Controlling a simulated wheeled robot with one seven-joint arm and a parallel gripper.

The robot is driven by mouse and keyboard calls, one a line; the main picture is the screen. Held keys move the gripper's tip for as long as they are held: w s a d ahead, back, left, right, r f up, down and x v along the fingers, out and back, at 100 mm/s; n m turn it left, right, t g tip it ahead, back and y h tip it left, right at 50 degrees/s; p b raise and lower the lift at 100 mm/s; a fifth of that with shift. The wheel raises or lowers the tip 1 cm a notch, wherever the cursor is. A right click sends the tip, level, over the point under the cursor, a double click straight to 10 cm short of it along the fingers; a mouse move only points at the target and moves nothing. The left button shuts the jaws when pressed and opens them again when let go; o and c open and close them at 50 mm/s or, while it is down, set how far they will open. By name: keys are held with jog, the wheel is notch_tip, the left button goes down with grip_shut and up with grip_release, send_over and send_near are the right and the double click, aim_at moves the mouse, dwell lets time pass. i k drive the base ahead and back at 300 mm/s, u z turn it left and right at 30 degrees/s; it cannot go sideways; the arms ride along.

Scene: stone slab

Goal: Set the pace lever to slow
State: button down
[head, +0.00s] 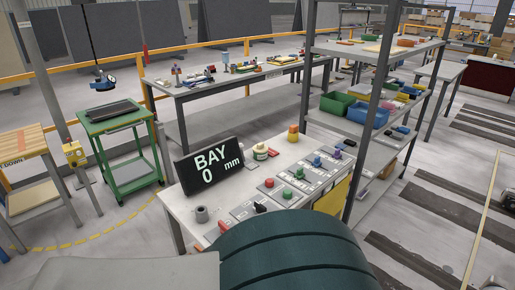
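A white bench (180,208) carries a row of grey control plates (318,178) with small coloured knobs or buttons. I see a red knob (269,183), a green knob (287,194), a blue knob (317,161) and a small black knob or lever (260,207). The plate lettering is too small to read, so I cannot tell which control is the pace lever or how it is set. My dark teal arm link fills the bottom middle and hides the bench's near part. My gripper is not in view.
A black display (208,165) reading "BAY 0 mm" stands on the bench's left. A grey cylinder (201,214), a white-and-green tub (260,152) and a yellow-orange object (293,133) stand nearby. A shelf post (371,115) rises at the bench's right. A green cart (132,160) stands left.

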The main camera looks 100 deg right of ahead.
aim_at(241, 146)
jog(key=z, duration=1.4)
jog(key=i, duration=1.9)
jog(key=z, duration=2.6)
